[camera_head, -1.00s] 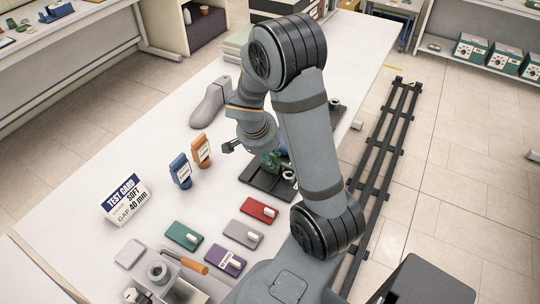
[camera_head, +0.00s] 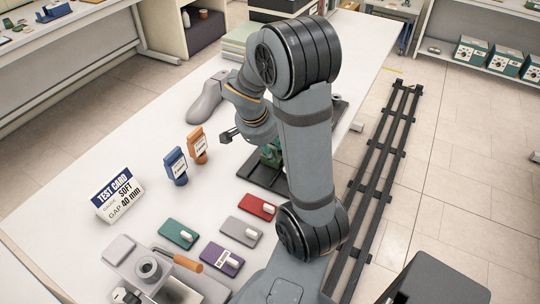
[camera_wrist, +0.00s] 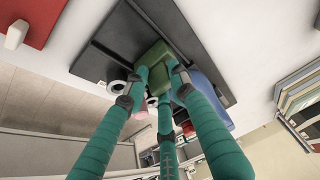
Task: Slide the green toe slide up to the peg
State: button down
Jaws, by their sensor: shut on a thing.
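The green toe slide (camera_wrist: 154,54) is a green block on a dark base plate in the wrist view. The teal fingers of my gripper (camera_wrist: 157,72) are closed around it. In the head view, a green patch (camera_head: 270,152) shows on the dark base plate (camera_head: 256,175), but my arm hides most of the gripper and the far part of the plate. Pale round pieces with dark holes (camera_wrist: 116,88) stand beside the slide in the wrist view; I cannot tell whether one is the peg. A blue block (camera_wrist: 207,92) is just behind the slide.
Red (camera_head: 257,207), grey (camera_head: 241,232), green (camera_head: 179,233) and purple (camera_head: 222,259) cards lie in front. A test card (camera_head: 117,194) reads "SOFT", "GAP 40 mm".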

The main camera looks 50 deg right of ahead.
jog(key=shift+s, duration=0.15)
jog(key=c, duration=1.4)
grip_release()
jog(key=shift+a+r, duration=0.1)
jog(key=shift+r, duration=0.2)
jog(key=v, duration=1.1)
jog(key=shift+r, duration=0.2)
jog(key=shift+f, duration=0.1)
